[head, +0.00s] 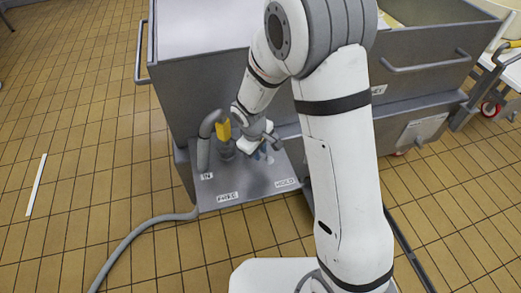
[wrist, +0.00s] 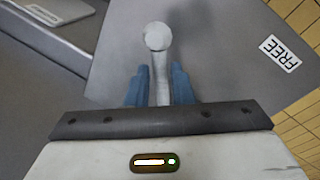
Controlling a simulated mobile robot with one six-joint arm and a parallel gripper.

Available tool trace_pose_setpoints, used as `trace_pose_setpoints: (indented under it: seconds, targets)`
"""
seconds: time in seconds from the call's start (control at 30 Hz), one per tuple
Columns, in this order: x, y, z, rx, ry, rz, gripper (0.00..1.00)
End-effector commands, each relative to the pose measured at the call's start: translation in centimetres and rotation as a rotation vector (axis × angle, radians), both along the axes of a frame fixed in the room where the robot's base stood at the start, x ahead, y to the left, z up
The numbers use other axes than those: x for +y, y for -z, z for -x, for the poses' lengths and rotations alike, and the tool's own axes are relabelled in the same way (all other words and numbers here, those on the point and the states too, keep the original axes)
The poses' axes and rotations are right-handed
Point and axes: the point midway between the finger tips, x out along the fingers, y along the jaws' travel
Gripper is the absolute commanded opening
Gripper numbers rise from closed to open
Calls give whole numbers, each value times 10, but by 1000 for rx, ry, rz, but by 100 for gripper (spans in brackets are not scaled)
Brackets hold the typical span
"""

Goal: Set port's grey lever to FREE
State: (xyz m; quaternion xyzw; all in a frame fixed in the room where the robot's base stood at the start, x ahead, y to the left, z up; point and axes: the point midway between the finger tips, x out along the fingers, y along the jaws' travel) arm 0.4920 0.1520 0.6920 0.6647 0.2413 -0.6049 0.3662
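The grey lever (wrist: 157,38) shows in the wrist view as a pale shaft with a round knob, in the upper middle. My gripper (wrist: 160,82) has its blue fingers close on both sides of the shaft, below the knob, and looks shut on it. In the head view my gripper (head: 262,152) is over the grey panel (head: 246,182), and the lever's knob (head: 270,160) just shows beside the fingers. The FREE label (wrist: 280,53) is to the right of the lever in the wrist view. In the head view the FREE label (head: 227,196) is front left and the HOLD label (head: 286,183) front right.
A yellow-handled valve (head: 224,131) and a grey hose (head: 203,145) stand left of my gripper, by the IN label (head: 207,176). The metal vat (head: 205,92) rises behind the panel. A hose (head: 135,234) runs along the tiled floor at left. A wheeled cart (head: 492,92) stands far right.

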Motion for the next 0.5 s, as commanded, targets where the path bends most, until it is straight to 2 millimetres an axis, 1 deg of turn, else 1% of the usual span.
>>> trace_pose_setpoints:
  seconds: [0.03, 0.23, 0.5]
  targets:
    - [0, 0, 0, 0, 0, 0, 17]
    - [0, 0, 0, 0, 1, 0, 0]
    - [-1, 0, 0, 0, 1, 0, 0]
